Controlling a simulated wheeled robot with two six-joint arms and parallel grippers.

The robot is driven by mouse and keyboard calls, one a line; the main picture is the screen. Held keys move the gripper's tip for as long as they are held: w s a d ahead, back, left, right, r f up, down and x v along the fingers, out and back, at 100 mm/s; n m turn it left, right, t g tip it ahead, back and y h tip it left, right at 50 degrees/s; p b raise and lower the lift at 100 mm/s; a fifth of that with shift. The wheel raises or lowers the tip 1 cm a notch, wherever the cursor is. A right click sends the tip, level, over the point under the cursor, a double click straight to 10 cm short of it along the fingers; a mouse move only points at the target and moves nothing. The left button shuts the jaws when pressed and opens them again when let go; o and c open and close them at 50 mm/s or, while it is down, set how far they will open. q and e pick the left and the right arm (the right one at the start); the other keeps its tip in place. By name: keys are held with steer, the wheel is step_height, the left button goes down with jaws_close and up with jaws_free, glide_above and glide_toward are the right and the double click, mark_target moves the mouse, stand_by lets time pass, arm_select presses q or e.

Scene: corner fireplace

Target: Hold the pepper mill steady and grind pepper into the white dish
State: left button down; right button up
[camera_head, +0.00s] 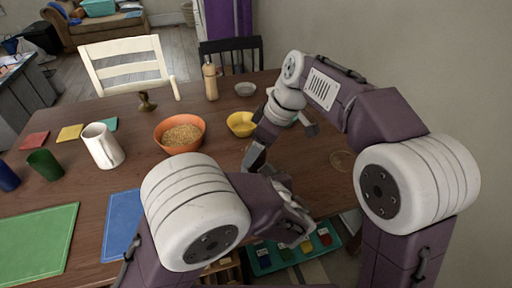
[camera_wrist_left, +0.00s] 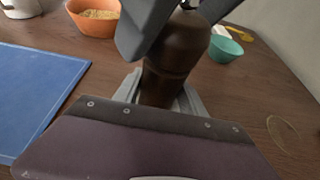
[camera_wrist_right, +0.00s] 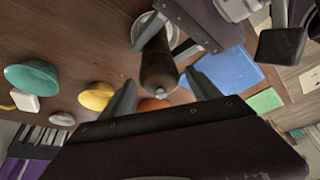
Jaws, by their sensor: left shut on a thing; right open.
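The dark brown pepper mill (camera_wrist_left: 178,62) stands between the fingers of my left gripper (camera_wrist_left: 163,92), which is shut on its lower body. In the right wrist view the mill (camera_wrist_right: 158,68) is seen from above, its small metal top between the spread fingers of my right gripper (camera_wrist_right: 162,88). The right gripper is open around the mill's upper end; I cannot tell whether it touches. The white dish (camera_wrist_right: 146,20) shows in part beyond the mill and the left fingers. In the head view my arms hide the mill and dish.
An orange bowl of grain (camera_head: 180,148), a yellow bowl (camera_head: 241,124) and a white pitcher (camera_head: 102,146) stand on the wooden table. A teal bowl (camera_wrist_left: 226,48) is in the left wrist view. A blue mat (camera_head: 122,222) and green mat (camera_head: 38,242) lie at the front left.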

steer(key=shift+f, duration=0.2)
steer(key=c, duration=1.4)
steer(key=shift+o, duration=0.2)
steer(key=m+t, duration=0.1)
steer(key=m, duration=0.2)
steer(key=shift+h, duration=0.3)
steer(key=o, duration=1.4)
steer(key=shift+c, duration=0.2)
steer(key=v, duration=1.2)
